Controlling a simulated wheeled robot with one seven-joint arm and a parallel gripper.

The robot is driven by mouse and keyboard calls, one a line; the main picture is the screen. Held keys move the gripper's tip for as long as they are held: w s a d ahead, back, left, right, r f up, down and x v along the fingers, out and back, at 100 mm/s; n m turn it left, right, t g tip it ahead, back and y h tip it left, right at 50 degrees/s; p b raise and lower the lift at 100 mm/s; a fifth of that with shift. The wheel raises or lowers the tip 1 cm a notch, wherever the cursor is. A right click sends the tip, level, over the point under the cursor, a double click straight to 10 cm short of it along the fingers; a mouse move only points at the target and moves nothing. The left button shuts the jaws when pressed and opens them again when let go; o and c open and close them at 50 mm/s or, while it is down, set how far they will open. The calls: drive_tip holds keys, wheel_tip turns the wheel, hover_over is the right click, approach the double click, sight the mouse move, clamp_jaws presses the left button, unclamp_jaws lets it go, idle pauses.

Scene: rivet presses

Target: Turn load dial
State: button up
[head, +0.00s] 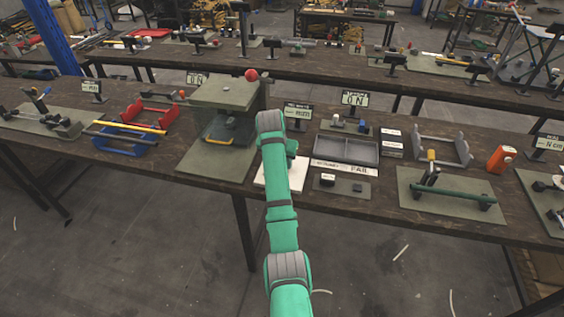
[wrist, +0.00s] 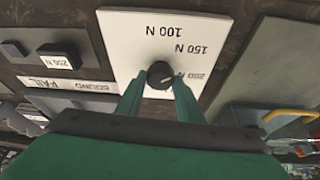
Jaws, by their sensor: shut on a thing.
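The load dial (wrist: 159,74) is a small black round knob on a white panel (wrist: 125,38). In the wrist view the panel's printed labels read 100 N, 150 N and 200 N upside down; the 200 N label is partly covered by a finger. My gripper (wrist: 159,86) is shut on the dial, one green finger at each side. A pale line shows on the knob's face, but its exact direction is hard to read. In the head view the white panel (head: 267,181) lies on the bench, partly behind my arm, which hides the dial and fingers.
A green press (head: 220,95) with a red ball knob stands left of the panel. A grey tray (head: 346,150) with a FAIL label lies to the right, near a small black block marked 250 N (wrist: 58,58). Fixtures and signs crowd the bench on both sides.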

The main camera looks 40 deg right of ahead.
drive_tip(key=o, duration=1.1)
drive_tip(key=shift+c, duration=0.2)
drive_tip(key=v, duration=1)
drive_tip(key=shift+a+r, duration=0.15)
drive_tip(key=shift+r, duration=0.15)
